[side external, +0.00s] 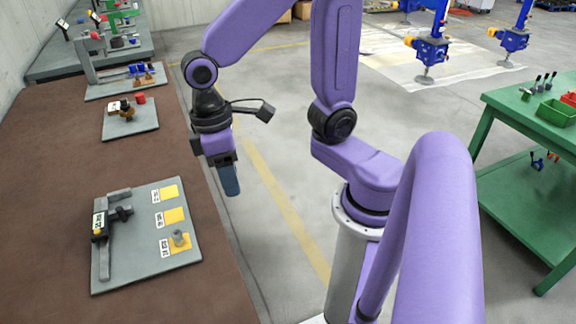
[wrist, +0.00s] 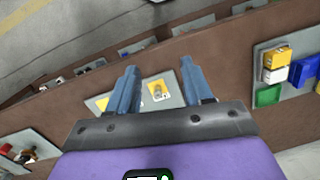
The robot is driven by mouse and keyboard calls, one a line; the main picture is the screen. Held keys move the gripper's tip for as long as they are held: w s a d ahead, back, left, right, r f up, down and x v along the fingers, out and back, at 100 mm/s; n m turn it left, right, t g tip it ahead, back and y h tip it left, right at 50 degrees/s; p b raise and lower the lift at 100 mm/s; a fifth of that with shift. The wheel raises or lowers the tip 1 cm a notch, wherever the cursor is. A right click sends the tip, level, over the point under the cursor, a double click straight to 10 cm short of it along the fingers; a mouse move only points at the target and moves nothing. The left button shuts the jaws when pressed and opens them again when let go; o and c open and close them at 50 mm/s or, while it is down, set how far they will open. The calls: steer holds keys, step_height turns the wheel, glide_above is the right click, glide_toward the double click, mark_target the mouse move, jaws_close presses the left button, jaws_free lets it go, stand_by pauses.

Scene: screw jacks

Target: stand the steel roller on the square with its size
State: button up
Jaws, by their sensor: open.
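The small grey steel roller (side external: 179,238) stands upright on the nearest of three yellow squares on a grey board (side external: 130,267). The middle square (side external: 174,215) and the far square (side external: 169,192) are bare. Each has a white label on its left, too small to read surely. My gripper (side external: 230,183) is up in the air, right of and beyond the board, apart from the roller. In the wrist view, my gripper (wrist: 160,78) is open and empty, and the roller (wrist: 157,91) on its square shows between the fingers, farther off.
A dark grey gauge with a small display (side external: 99,224) stands along the board's left side. Beyond it on the brown bench (side external: 60,190) are other boards, one with a red piece (side external: 140,99). A green table (side external: 520,120) stands far right. The bench left of the board is clear.

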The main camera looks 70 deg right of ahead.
steer(key=s+d+n+t, duration=0.1)
steer(key=s+d+n, duration=0.4)
steer(key=s, duration=0.4)
steer(key=shift+s+r+n+y, duration=0.15)
steer(key=shift+s+n+y, duration=0.15)
steer(key=shift+s, duration=0.1)
stand_by(0.8)
